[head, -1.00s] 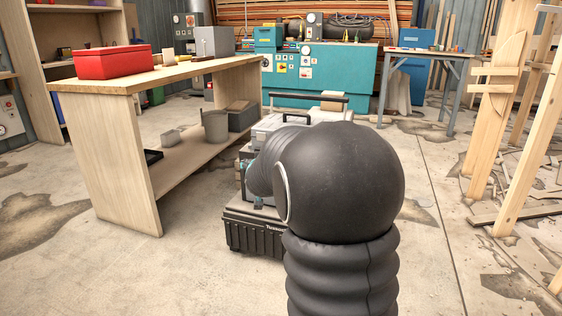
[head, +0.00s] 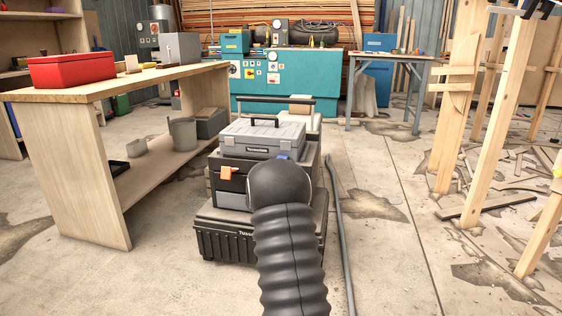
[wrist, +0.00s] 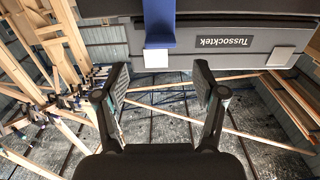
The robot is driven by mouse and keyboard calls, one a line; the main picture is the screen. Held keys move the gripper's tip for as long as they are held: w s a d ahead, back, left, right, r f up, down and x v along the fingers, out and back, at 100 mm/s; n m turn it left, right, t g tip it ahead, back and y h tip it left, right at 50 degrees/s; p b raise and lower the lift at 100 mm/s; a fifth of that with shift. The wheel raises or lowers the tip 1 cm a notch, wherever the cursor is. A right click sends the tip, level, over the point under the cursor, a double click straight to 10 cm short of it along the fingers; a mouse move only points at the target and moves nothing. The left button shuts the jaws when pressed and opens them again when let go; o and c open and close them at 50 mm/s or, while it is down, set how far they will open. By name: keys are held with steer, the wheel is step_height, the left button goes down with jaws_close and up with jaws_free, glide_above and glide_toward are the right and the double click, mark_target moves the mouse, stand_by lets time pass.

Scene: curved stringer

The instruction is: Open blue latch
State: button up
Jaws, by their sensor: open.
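The blue latch (wrist: 159,28) shows in the wrist view at the top, a little left of centre, on the dark front of a toolbox (wrist: 228,42) lettered "Tussocktek". A pale square tab (wrist: 156,58) sits at its lower end. My gripper (wrist: 160,80) is open and empty, its two fingers apart below the latch in the picture, with no visible contact. In the head view a small piece of the blue latch (head: 282,157) shows just above my dark arm, at the right of the toolbox stack. My arm hides the gripper there.
The stack has a grey top case (head: 262,140) and a black base box (head: 222,238). An orange latch (head: 228,173) is on its left. A wooden workbench (head: 85,165) stands left; timber frames (head: 500,130) stand right. Floor between stack and timber is mostly clear, with a grey hose (head: 338,215).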

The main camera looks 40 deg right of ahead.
steer(key=x, duration=0.8)
steer(key=shift+w+d, duration=0.25)
jaws_close()
steer(key=shift+a, duration=0.1)
